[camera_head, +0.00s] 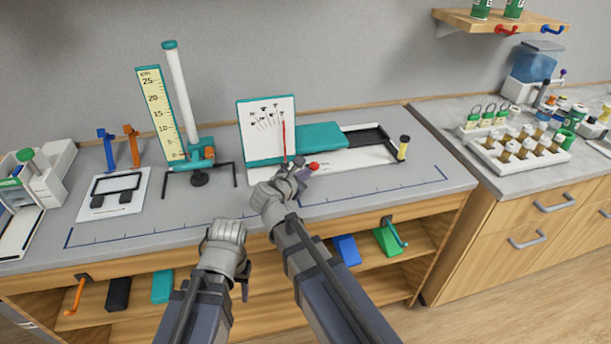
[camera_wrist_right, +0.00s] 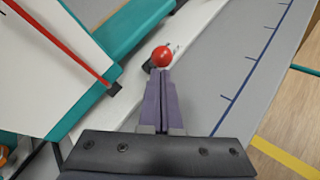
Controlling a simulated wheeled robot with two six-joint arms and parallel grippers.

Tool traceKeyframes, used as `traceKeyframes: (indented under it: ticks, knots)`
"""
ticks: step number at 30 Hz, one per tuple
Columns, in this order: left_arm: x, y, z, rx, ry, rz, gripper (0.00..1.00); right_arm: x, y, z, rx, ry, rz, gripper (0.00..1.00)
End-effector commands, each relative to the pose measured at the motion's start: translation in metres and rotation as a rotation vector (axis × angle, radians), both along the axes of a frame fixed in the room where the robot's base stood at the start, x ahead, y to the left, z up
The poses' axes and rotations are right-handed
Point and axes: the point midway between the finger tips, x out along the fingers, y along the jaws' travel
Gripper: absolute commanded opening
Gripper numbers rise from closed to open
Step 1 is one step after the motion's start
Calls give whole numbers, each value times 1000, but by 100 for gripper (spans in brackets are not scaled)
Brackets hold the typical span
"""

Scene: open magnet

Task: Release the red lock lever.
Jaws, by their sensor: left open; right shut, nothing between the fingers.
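The red lock lever shows as a round red knob (camera_head: 314,166) at the front of the white base of the teal device. In the right wrist view the red knob (camera_wrist_right: 162,56) sits just beyond my fingertips. My right gripper (camera_head: 302,168) is shut and empty, with its tips close to the knob; I cannot tell if they touch. The lever's arm is mostly hidden behind the fingers. A white dial panel (camera_head: 267,127) with a red needle stands behind it. My left gripper (camera_head: 241,288) hangs low in front of the bench, away from the lever, its fingers mostly hidden.
A measuring stand (camera_head: 178,105) with a yellow scale stands left of the device. A black-and-yellow post (camera_head: 403,148) is at the device's right end. The bench front (camera_head: 370,197) is clear.

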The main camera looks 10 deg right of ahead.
Motion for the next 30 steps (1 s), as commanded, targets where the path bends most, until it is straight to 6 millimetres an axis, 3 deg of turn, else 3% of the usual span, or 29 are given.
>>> traceKeyframes:
  ticks: [7, 30]
  knots:
    - [0, 0, 1, 0, 0, 0, 50, 0, 0, 1, 0, 3, 0, 0]
    - [0, 0, 35, 0, 0, 0, 50, 8, 0, 13, 1, 148, -2, 0]
